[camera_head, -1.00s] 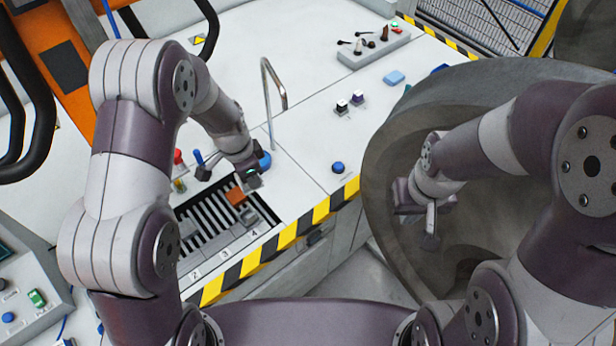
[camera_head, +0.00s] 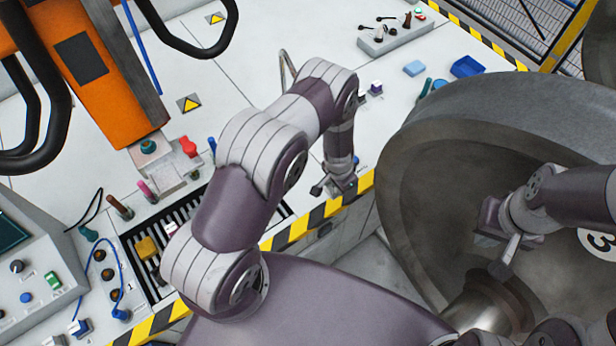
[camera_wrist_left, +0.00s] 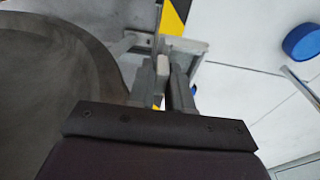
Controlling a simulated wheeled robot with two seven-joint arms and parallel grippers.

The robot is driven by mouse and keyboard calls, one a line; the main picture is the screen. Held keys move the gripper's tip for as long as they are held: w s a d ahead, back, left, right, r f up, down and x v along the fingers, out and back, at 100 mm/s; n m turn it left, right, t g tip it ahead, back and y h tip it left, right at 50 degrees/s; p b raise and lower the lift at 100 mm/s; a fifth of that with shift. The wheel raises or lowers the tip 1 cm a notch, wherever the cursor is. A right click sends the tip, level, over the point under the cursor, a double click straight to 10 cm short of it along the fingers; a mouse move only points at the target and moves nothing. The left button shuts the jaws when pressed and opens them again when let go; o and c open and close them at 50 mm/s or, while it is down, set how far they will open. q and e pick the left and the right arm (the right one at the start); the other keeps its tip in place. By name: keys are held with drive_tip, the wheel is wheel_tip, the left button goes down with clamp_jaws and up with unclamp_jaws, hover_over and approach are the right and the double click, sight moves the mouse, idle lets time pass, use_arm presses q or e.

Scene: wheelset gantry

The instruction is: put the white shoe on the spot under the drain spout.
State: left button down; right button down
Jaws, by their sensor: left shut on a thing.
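My left gripper (camera_head: 338,184) is low over the front edge of the white bench, at the yellow-black stripe. In the left wrist view its fingers (camera_wrist_left: 170,85) are shut on a small whitish block (camera_wrist_left: 162,66), which looks like the white shoe. A bent metal pipe (camera_head: 284,66), perhaps the drain spout, rises behind my left arm. Its lower part and the spot under it are hidden in the head view. My right gripper (camera_head: 506,250) hangs in front of the large grey wheel, and its finger gap is unclear.
The grey wheel (camera_head: 425,150) fills the right side. A slotted rack (camera_head: 135,265) with a yellow block (camera_head: 147,248) is at lower left, partly behind my arm. An orange machine (camera_head: 110,80) stands at upper left. A blue disc (camera_wrist_left: 302,42) shows in the wrist view.

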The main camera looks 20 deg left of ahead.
sight(327, 186)
use_arm(q)
drive_tip(key=a+f+b, duration=0.1)
drive_tip(key=a, duration=0.1)
drive_tip(key=a+f+b, duration=0.1)
drive_tip(key=a+f, duration=0.1)
drive_tip(key=shift+b, duration=0.4)
drive_tip(key=a+f, duration=0.1)
drive_tip(key=a, duration=0.1)
drive_tip(key=w+a+f+b, duration=0.1)
drive_tip(key=a, duration=0.2)
drive_tip(key=a+f+b, duration=0.1)
drive_tip(key=a+f, duration=0.1)
drive_tip(key=shift+w+a, duration=0.2)
drive_tip(key=shift+a, duration=0.05)
drive_tip(key=shift+a+f, duration=0.15)
drive_tip(key=shift+f, duration=0.15)
drive_tip(key=f+b, duration=0.2)
drive_tip(key=f, duration=0.1)
drive_tip(key=shift+s, duration=0.2)
drive_tip(key=shift+f+b, duration=0.25)
drive_tip(key=shift+b, duration=0.05)
drive_tip(key=shift+w, duration=0.15)
drive_tip(key=shift+f, duration=0.1)
drive_tip(key=c, duration=1)
unclamp_jaws()
drive_tip(key=shift+c, duration=0.2)
